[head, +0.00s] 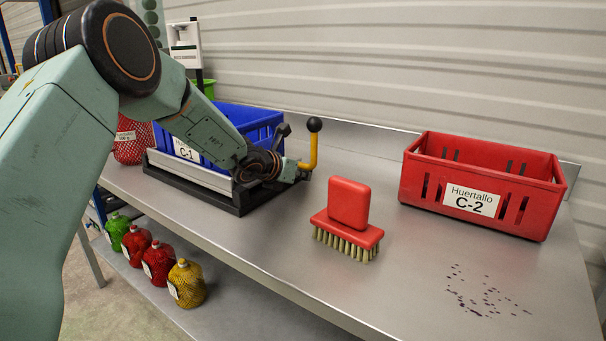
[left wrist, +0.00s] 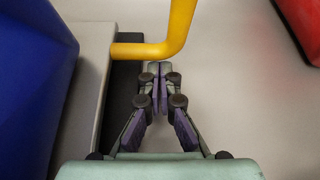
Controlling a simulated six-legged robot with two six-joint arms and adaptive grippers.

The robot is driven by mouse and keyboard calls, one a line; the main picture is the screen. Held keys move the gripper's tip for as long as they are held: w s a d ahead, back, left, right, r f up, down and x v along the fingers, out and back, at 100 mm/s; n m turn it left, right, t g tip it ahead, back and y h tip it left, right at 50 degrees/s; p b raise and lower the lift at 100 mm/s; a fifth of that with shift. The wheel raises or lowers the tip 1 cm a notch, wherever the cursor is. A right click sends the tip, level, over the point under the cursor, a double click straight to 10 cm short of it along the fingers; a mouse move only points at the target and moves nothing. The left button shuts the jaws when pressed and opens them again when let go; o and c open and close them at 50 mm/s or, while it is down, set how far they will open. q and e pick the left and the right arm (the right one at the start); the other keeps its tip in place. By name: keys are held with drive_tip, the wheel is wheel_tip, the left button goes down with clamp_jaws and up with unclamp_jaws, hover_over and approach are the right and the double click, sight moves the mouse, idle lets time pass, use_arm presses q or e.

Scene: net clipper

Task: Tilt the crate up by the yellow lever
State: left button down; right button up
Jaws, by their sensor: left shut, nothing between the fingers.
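The blue crate (head: 260,122), labelled C-1, sits in a low black and grey tilting frame (head: 190,178). The crate looks level. The yellow lever (head: 314,150) stands upright at the frame's right side, with a black ball knob (head: 314,124) on top. My left gripper (head: 303,168) is shut and empty at the lever's lower bend. In the left wrist view, the shut fingertips (left wrist: 158,68) lie just below the bend of the yellow lever (left wrist: 140,50); I cannot tell whether they touch. My left arm hides part of the crate and frame. My right gripper is not in view.
A red and tan brush (head: 347,220) stands on the grey table right of the lever. A red crate (head: 482,185), labelled C-2, is farther right. Dark specks (head: 485,295) mark the front right. Several netted bags (head: 160,262) sit on the lower shelf.

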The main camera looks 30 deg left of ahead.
use_arm(q)
drive_tip(key=shift+w+f, duration=0.15)
drive_tip(key=shift+w, duration=0.1)
wheel_tip(320, 180, up, 7)
drive_tip(key=p, duration=0.2)
drive_tip(key=shift+s+r, duration=0.2)
drive_tip(key=shift+s, duration=0.25)
drive_tip(key=shift+s+a, duration=0.1)
drive_tip(key=shift+s, duration=0.05)
